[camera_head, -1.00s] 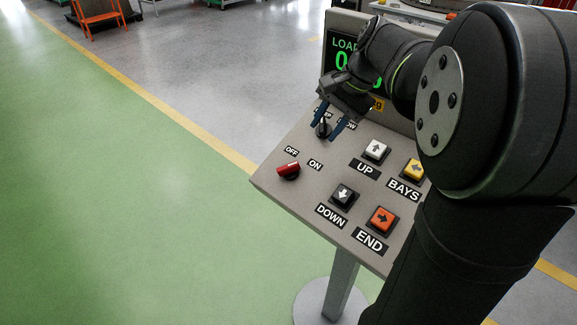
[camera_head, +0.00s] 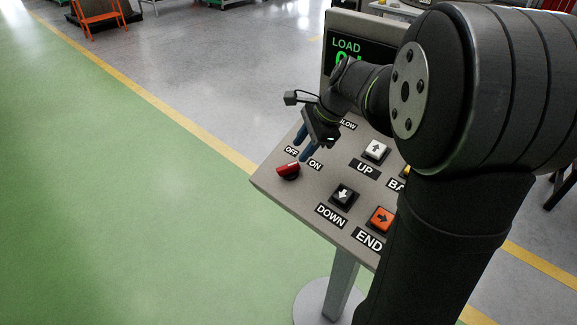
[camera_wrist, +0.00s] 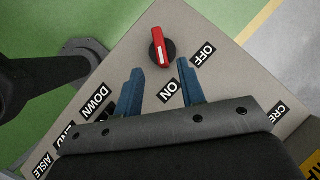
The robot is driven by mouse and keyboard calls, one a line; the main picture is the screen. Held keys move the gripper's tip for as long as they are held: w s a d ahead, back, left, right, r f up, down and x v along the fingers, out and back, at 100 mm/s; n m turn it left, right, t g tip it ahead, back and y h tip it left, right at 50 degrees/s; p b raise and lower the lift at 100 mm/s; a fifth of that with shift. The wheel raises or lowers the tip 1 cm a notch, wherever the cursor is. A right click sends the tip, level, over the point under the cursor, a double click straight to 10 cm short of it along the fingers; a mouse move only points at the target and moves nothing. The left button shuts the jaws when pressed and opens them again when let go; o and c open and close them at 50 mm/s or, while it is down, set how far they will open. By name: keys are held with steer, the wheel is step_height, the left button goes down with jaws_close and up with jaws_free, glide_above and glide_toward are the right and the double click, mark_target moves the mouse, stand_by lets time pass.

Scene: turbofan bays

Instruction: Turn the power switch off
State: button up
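The power switch (camera_head: 288,170) is a red rotary knob on a black base, near the panel's left corner, with OFF and ON labels behind it. In the wrist view the red knob (camera_wrist: 163,46) stands just ahead of the fingertips, clear of them. My gripper (camera_head: 304,148) has blue fingers and hangs over the labels, just behind the knob. In the wrist view my gripper (camera_wrist: 160,68) is open, with empty space between the fingers.
The sloped grey panel (camera_head: 268,181) also carries a white UP button (camera_head: 375,150), a black DOWN button (camera_head: 343,195) and an orange END button (camera_head: 382,219). A LOAD display (camera_head: 347,47) stands behind. Green floor lies free at left.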

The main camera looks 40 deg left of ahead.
mark_target(289, 165)
steer(key=x, duration=0.9)
steer(key=shift+r, duration=0.1)
jaws_close()
